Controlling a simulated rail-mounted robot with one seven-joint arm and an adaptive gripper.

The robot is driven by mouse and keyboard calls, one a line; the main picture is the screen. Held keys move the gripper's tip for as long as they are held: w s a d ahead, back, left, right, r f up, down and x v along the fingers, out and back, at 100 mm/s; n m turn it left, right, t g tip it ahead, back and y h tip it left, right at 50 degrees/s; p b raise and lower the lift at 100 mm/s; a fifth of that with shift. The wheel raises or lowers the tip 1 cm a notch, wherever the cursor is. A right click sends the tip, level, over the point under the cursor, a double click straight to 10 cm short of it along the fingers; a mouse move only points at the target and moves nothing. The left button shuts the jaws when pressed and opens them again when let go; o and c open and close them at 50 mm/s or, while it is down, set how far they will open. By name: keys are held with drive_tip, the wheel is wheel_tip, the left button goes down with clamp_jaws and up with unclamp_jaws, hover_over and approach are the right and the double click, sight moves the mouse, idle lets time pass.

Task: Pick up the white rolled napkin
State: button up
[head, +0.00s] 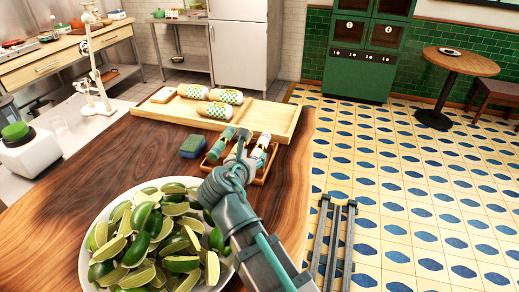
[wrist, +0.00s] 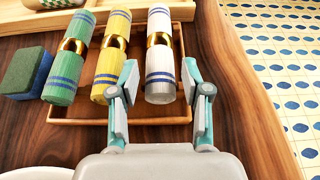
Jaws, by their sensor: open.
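The white rolled napkin (wrist: 159,50) has blue stripes and a gold ring. It lies at the right of a row of three in a shallow brown tray (wrist: 100,134) in the wrist view. A yellow rolled napkin (wrist: 111,60) and a green rolled napkin (wrist: 72,62) lie to its left. My gripper (wrist: 160,76) is open and empty, its fingers either side of the white napkin's near end in the picture. I cannot tell whether they touch it. In the head view my gripper (head: 240,152) is over the tray and partly hides the napkins; the white one (head: 264,141) shows behind it.
A blue-green sponge (head: 193,146) lies left of the tray. A white bowl of cut limes (head: 88,262) stands in front of it. A long wooden tray (head: 262,112) with wrapped rolls lies behind. The wooden counter's right edge (wrist: 262,130) is close to my gripper.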

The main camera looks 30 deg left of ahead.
sight(255, 154)
drive_tip(key=shift+p+x, duration=0.65)
drive_tip(key=shift+x, duration=2.25)
drive_tip(key=shift+c, duration=0.2)
drive_tip(key=c, duration=0.7)
